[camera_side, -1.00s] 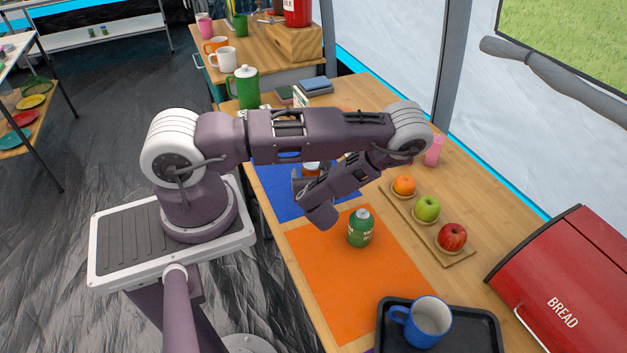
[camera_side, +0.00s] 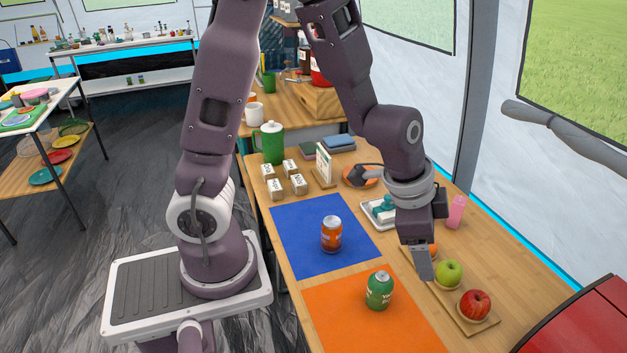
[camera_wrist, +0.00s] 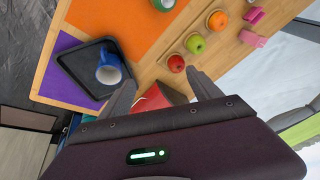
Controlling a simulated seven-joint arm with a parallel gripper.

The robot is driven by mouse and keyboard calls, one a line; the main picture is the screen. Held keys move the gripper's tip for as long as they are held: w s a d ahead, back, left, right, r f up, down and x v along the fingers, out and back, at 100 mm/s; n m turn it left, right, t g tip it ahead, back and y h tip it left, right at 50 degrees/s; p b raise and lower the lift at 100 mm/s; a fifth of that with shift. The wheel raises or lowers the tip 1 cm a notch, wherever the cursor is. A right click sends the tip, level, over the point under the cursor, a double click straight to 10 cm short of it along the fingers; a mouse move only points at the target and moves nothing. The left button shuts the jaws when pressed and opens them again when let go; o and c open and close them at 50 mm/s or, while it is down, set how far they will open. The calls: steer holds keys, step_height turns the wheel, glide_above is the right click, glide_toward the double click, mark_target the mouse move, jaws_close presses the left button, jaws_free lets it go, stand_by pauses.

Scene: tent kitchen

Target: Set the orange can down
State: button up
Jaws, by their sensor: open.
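The orange can (camera_side: 331,234) stands upright on the blue mat (camera_side: 300,259), with nothing touching it. My gripper (camera_side: 422,264) is open and empty, raised to the right of the can and in front of the fruit board in the side view. In the wrist view my gripper (camera_wrist: 166,88) shows its two fingers spread with nothing held between them. The orange can is not seen in the wrist view.
A green can (camera_side: 379,290) stands on the orange mat (camera_side: 337,320). Fruit, including a green apple (camera_side: 448,273) and red apple (camera_side: 475,304), sits right. A black tray (camera_wrist: 68,66) holds a blue mug (camera_wrist: 109,74). A green pitcher (camera_side: 272,143) and small labelled blocks stand behind.

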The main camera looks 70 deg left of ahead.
steer(key=s+r+n+h, duration=0.1)
steer(key=s+r+n, duration=0.2)
steer(key=s+r, duration=0.65)
steer(key=s+a+r+n+t+y, duration=0.1)
steer(key=s+a+r+n, duration=0.3)
steer(key=s, duration=0.4)
steer(key=shift+s+a+r+y, duration=0.3)
steer(key=shift+s+a+r, duration=0.1)
steer(key=shift+a+r, duration=0.1)
